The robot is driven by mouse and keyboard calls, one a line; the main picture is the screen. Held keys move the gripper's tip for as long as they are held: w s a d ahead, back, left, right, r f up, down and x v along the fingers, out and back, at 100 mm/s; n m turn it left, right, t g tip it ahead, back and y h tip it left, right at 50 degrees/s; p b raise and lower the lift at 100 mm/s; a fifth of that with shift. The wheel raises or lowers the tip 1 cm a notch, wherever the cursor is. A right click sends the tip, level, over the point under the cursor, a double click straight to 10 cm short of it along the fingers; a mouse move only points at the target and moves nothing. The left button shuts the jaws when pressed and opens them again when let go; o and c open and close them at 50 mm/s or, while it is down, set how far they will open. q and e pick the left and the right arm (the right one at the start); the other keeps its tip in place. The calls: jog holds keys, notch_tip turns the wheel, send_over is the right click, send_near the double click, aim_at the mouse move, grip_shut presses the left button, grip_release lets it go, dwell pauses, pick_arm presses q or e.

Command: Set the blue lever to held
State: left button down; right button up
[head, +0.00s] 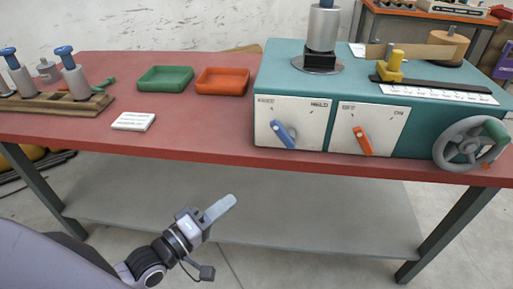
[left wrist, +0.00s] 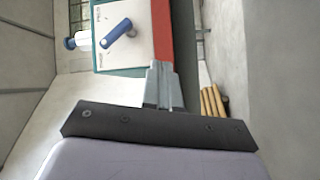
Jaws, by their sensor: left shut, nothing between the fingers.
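The blue lever (head: 284,135) sits on a white plate (head: 313,113) on the front of the teal machine. Its bar slants from upper left to lower right. The plate's right label reads HELD; the left label is too small to read surely. The lever also shows in the left wrist view (left wrist: 117,34), near the top. My left gripper (head: 228,202) is shut and empty, in front of the table and below its top edge, apart from the lever. Its fingers show in the wrist view (left wrist: 160,72). My right gripper is not in view.
An orange lever (head: 363,142) is on a second plate to the right, with a grey handwheel (head: 466,146) beyond. The red table top (head: 200,125) has a front edge between my gripper and the machine. Green (head: 165,79) and orange (head: 222,81) trays stand left of the machine.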

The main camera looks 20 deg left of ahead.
aim_at(283, 135)
pick_arm(q)
jog(key=w+a+r+n+t+h+b, duration=0.2)
jog(key=a+r+n+t+b, duration=0.1)
jog(key=n, duration=0.5)
notch_tip(283, 135, up, 2)
jog(key=shift+w+a+r+n+t+b, duration=0.1)
jog(key=shift+w+a+n+t+b, duration=0.25)
jog(key=shift+a+b, duration=0.5)
jog(key=shift+w+d, duration=0.15)
jog(key=shift+d, duration=0.1)
jog(key=s+d+r+x, duration=0.1)
jog(key=d+x, duration=0.1)
jog(key=x, duration=1)
jog(key=shift+d+r+p, duration=0.2)
jog(key=shift+p, duration=0.2)
